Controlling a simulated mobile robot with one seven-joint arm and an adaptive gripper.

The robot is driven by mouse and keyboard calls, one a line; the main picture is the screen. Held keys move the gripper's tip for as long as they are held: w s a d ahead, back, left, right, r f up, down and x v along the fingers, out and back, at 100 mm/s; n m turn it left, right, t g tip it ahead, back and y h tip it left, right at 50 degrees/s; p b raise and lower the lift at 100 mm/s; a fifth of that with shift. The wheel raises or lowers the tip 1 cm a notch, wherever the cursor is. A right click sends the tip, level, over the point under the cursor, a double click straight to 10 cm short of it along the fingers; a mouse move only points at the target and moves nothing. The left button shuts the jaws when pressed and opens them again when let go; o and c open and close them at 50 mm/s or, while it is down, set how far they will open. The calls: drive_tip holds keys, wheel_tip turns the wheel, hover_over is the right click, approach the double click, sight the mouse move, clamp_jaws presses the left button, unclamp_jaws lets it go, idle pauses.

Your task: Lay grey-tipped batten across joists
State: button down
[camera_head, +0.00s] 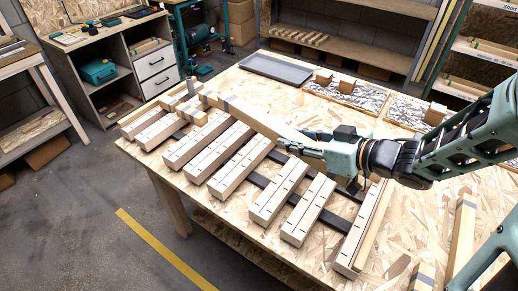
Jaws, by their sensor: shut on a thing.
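My gripper (332,148) is shut on a pale wooden batten (262,122) near its right end. The batten has a grey band near its far left end and runs from upper left to lower right over the joists. Several pale joists (238,162) with dark marks on top lie in a slanting row on the table, over dark strips (259,180). I cannot tell whether the batten touches the joists. The batten's right end is hidden by my gripper. Another grey-banded piece (190,112) lies at the far left end of the row.
The chipboard table (440,205) has loose grey-banded battens (463,235) at its right. A grey tray (276,69) and patterned mats (345,92) with small wooden blocks lie at the back. Bare table shows right of the joists.

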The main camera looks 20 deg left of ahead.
drive_tip(key=s+a+n+g, duration=0.1)
drive_tip(key=s+n+g, duration=0.1)
drive_tip(key=s, duration=0.2)
drive_tip(key=shift+y, duration=0.4)
drive_tip(key=shift+w+a+f+b, duration=0.55)
drive_tip(key=shift+w+a+f, duration=0.35)
drive_tip(key=shift+w+f, duration=1.25)
drive_tip(key=shift+w+a+f+b, duration=0.6)
drive_tip(key=shift+w+a+f, duration=0.35)
drive_tip(key=shift+w+f, duration=1.25)
drive_tip(key=shift+w+a+f+b, duration=0.55)
drive_tip(key=shift+w+a+f, duration=0.35)
drive_tip(key=shift+w+f, duration=1.25)
drive_tip(key=shift+s+f, duration=0.45)
drive_tip(key=shift+f, duration=0.15)
drive_tip(key=c, duration=1.5)
unclamp_jaws()
drive_tip(key=shift+d+r, duration=0.1)
drive_tip(key=shift+r, duration=0.1)
drive_tip(key=p+v, duration=0.1)
drive_tip(key=v, duration=1)
drive_tip(key=shift+s+d+p, duration=0.2)
drive_tip(key=shift+d+p, duration=0.1)
drive_tip(key=shift+d, duration=0.05)
